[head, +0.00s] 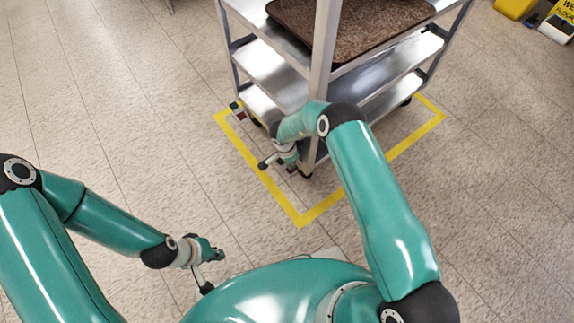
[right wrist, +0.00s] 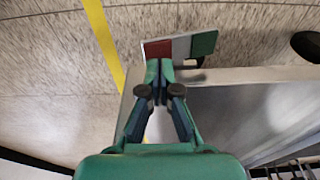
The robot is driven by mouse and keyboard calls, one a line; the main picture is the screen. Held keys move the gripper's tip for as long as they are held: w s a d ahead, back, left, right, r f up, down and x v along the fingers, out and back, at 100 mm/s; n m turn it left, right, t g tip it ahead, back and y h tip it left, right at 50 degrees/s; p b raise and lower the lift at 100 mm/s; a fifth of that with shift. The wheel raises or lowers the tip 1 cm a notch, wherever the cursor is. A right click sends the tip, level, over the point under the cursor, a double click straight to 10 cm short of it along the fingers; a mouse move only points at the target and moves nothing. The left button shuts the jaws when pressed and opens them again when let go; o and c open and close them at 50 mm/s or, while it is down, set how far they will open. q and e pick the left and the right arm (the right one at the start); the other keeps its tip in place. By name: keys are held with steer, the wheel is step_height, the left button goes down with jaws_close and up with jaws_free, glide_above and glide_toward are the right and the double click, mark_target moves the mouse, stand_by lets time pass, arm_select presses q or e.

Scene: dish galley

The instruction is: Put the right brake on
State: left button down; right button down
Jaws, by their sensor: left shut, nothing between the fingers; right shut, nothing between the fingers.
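The right brake is a small pedal plate (right wrist: 181,47) with a red end, a pale middle and a green end, at the foot of the metal cart. In the head view only a bit of its red part (head: 291,169) shows by the near corner post. My right gripper (head: 290,158) is shut and empty right at it. In the right wrist view the fingertips (right wrist: 160,68) are at the red end; I cannot tell whether they touch. My left gripper (head: 213,252) is shut and empty, low at the left, away from the cart.
The cart (head: 258,66) carries a brown tray (head: 355,35). Another red and green pedal (head: 237,110) is at its left corner. Yellow tape (head: 258,170) frames the cart on the floor. The floor at left is clear.

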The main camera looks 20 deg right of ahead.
steer(key=shift+f+b, duration=1.25)
steer(key=shift+f, duration=0.1)
stand_by(0.6)
steer(key=shift+r, duration=0.15)
steer(key=shift+r+p, duration=2.45)
steer(key=shift+r, duration=1)
steer(key=shift+s, duration=0.1)
